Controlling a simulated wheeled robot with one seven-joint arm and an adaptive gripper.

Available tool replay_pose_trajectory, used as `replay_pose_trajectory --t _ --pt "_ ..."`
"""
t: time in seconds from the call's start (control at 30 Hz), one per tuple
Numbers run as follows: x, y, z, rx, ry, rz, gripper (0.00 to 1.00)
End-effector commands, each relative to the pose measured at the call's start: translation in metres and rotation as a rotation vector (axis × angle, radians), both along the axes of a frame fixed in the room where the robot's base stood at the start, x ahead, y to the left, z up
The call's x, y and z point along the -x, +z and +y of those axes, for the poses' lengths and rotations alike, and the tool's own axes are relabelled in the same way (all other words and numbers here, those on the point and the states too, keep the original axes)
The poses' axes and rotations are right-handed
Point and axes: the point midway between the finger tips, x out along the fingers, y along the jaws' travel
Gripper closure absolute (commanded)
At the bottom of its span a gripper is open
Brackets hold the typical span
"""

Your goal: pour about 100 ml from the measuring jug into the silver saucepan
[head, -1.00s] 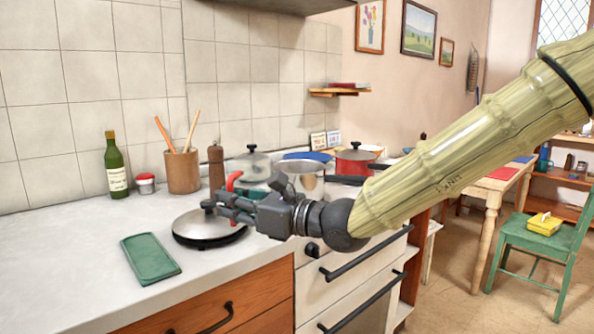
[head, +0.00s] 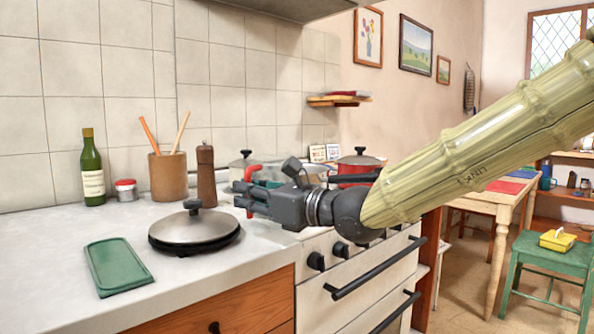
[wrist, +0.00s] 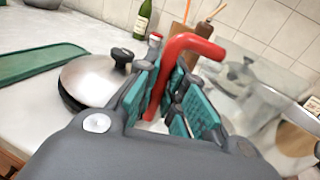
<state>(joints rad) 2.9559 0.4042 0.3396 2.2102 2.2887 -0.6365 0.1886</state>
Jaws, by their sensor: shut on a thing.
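My gripper (head: 255,198) is shut on the red handle (wrist: 188,46) of the measuring jug (wrist: 248,98). The handle also shows between the fingers in the wrist view. The jug's clear body shows to the right of the fingers there, looking tilted and blurred; I cannot tell the liquid level. In the head view my gripper hides most of the jug. The silver saucepan (head: 318,172) stands on the stove behind my gripper, mostly hidden. I cannot tell whether the jug is over it.
A green bottle (head: 92,170), a utensil pot (head: 168,178) and a pepper mill (head: 206,175) stand behind. A red pot (head: 358,165) stands on the stove.

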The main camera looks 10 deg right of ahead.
Motion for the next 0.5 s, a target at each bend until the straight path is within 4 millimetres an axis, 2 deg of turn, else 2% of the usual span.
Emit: replay_pose_trajectory --t 0.5 --pt "-0.0006 0.0042 -0.002 -0.007 -0.005 0.008 1.0"
